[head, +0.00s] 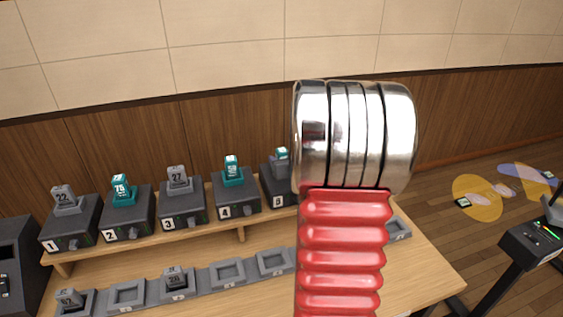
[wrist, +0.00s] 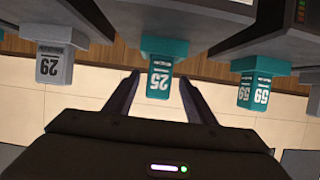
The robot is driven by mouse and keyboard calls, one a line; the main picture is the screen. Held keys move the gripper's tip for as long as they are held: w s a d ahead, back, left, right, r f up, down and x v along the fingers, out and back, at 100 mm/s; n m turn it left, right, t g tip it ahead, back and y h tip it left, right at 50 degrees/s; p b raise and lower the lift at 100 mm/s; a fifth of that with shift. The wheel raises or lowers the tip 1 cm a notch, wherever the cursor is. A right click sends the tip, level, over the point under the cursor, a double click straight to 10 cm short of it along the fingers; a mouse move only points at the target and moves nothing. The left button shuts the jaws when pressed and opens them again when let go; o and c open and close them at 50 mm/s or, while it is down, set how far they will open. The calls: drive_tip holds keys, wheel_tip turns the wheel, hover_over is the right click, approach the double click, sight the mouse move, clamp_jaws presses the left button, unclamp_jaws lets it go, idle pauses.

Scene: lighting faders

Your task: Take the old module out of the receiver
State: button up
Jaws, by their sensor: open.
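In the wrist view, which is upside down, a teal module (wrist: 160,75) with a white number label reading like 25 stands in a dark grey receiver (wrist: 185,22). My open gripper (wrist: 160,82) has one finger on each side of it, with a visible gap to each finger. A grey module (wrist: 55,65) is to the left and a teal one (wrist: 255,88) to the right, both in receivers.
Numbered receivers with modules, such as receiver 3 (head: 181,208) and receiver 4 (head: 236,198), stand on a raised wooden shelf. A black stand (head: 530,238) is at the right.

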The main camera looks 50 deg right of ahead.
sight(279, 157)
drive_tip(key=shift+w+d+f, duration=0.3)
drive_tip(key=shift+w, duration=0.3)
drive_tip(key=shift+f+x, duration=0.1)
drive_tip(key=shift+x, duration=1.2)
drive_tip(key=shift+f+x, duration=0.15)
drive_tip(key=shift+x, duration=1.15)
drive_tip(key=shift+s, duration=0.15)
drive_tip(key=shift+c, duration=0.3)
drive_tip(key=c, duration=1.1)
drive_tip(key=shift+r, duration=0.15)
wheel_tip(279, 157, up, 10)
drive_tip(key=shift+f, duration=0.1)
